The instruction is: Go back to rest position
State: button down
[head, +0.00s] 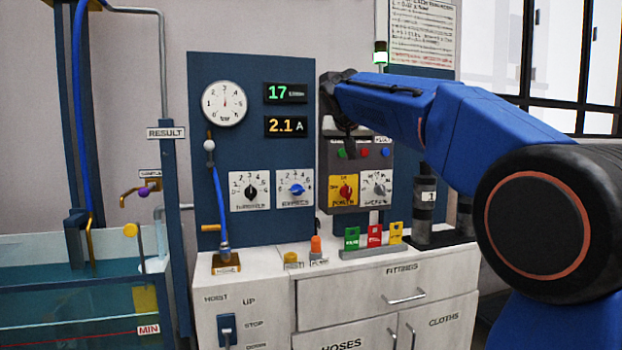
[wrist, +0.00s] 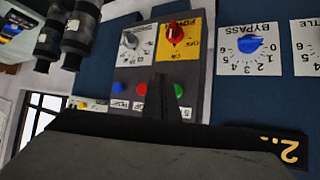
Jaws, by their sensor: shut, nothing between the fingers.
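My gripper (head: 350,150) is shut and empty at the end of my blue arm. In the head view it hangs in front of the upper part of the grey control box. In the wrist view its dark fingers (wrist: 161,97) point at the box (wrist: 197,95), which appears upside down. The box carries a red knob on a yellow plate (head: 343,190), a grey knob on a white plate (head: 376,187), and green, red and blue buttons. The gripper covers part of the box top and button row. I cannot tell whether the fingertips touch the box.
The blue panel (head: 225,150) holds a gauge (head: 224,104), displays and two dials. The white cabinet (head: 400,268) carries green, red and yellow tags and dark cylinders (head: 424,205). A water tank (head: 70,300) stands at left. Space before the cabinet's left part looks clear.

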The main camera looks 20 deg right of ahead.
jog(key=s+a+f+n+g+y, duration=0.2)
jog(key=s+a+f, duration=0.1)
jog(key=s+f, duration=1.7)
jog(key=s+a+f+n+g+y, duration=0.2)
jog(key=s+a+f+n+y, duration=0.1)
jog(key=s+f, duration=1.8)
jog(key=s+a, duration=0.1)
jog(key=s, duration=0.4)
jog(key=shift+s+a+f+n+g, duration=0.15)
jog(key=shift+s+f+n+g, duration=0.15)
jog(key=shift+s, duration=0.1)
